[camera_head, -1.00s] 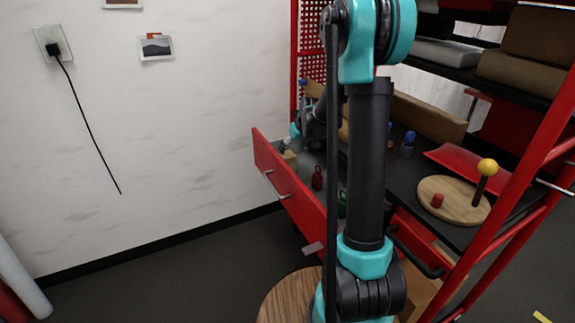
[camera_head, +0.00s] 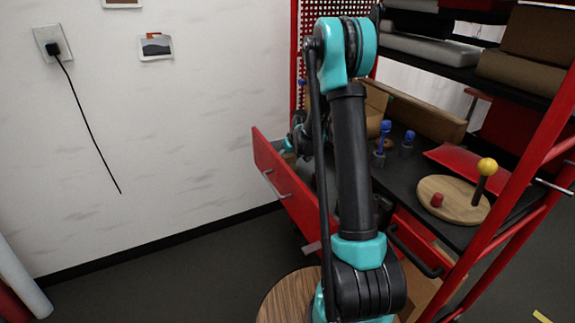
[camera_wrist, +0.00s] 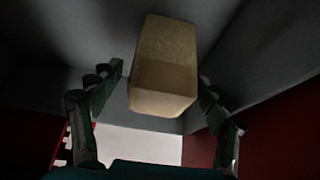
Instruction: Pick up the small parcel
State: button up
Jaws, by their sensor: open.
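The small parcel (camera_wrist: 163,68) is a tan box in the wrist view, inside a grey-walled drawer. My gripper (camera_wrist: 160,82) is open, with one dark finger on each side of the parcel. Thin gaps show between the fingers and the parcel, though contact on the right side is hard to judge. In the head view my arm reaches into the open red drawer (camera_head: 285,190) of the rack. There the gripper end is small and mostly hidden by the drawer front and my arm.
Right of the drawer, a dark worktop bears blue-topped items (camera_head: 407,145), a round wooden board (camera_head: 452,199) with a yellow-knobbed post, and a red tray (camera_head: 475,165). Red rack uprights (camera_head: 535,160) stand at right. A white wall (camera_head: 180,130) is at left.

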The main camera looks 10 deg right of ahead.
jog(key=shift+f, duration=0.1)
jog(key=c, duration=1.5)
jog(key=shift+o, duration=0.2)
